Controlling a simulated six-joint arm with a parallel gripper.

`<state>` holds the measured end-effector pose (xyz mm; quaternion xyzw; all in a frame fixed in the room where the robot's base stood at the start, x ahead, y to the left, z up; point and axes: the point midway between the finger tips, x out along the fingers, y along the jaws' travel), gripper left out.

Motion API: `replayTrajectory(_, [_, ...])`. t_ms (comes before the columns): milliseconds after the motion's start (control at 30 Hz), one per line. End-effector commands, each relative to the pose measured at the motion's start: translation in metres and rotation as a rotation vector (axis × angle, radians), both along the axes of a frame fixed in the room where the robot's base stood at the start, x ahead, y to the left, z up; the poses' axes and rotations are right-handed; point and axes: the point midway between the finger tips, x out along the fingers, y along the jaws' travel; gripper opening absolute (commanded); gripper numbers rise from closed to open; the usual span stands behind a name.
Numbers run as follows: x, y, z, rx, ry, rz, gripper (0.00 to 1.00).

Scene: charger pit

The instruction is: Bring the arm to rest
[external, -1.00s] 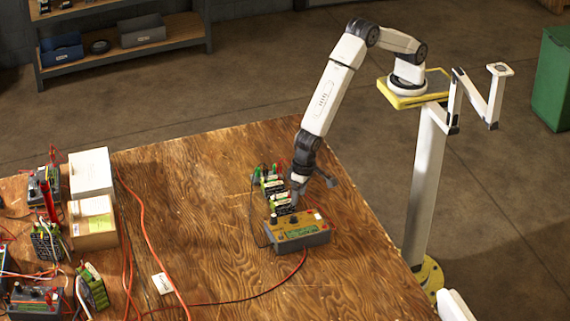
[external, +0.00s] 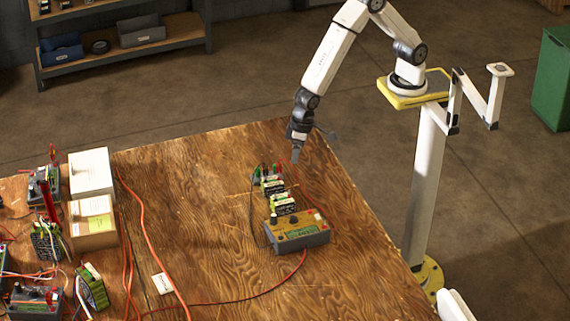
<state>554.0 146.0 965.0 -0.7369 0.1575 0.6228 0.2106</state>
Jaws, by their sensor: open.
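My gripper (external: 295,153) is at the end of my arm, above the far right part of the wooden table (external: 200,190). It points down and is open, with nothing seen in it. It is apart from the charger (external: 300,236), a grey and tan box with knobs and a green display. Between the charger and my gripper stand green and black battery packs (external: 283,205) in a short row. Another green and black pack (external: 271,186) stands just behind. Thin wires run near them.
White and brown boxes (external: 92,225) and several wired devices (external: 35,300) crowd the table's left side. Red cables (external: 150,235) cross the middle. A small white label (external: 162,283) lies near them. A shelf (external: 125,45) stands at the back left, a green bin (external: 553,80) at the right.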

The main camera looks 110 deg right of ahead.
Motion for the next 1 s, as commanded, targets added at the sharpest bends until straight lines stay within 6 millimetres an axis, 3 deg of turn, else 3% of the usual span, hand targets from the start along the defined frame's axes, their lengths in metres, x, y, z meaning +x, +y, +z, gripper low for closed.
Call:
replayTrajectory(200, [-0.034, -0.052, 0.032, -0.029, -0.021, 0.134, 0.67])
replayTrajectory(500, [-0.096, -0.109, 0.059, -0.080, -0.046, 0.328, 0.67])
replayTrajectory(800, [-0.151, -0.141, 0.068, -0.127, -0.061, 0.480, 0.67])
replayTrajectory(1000, [-0.162, -0.146, 0.069, -0.137, -0.063, 0.514, 0.67])
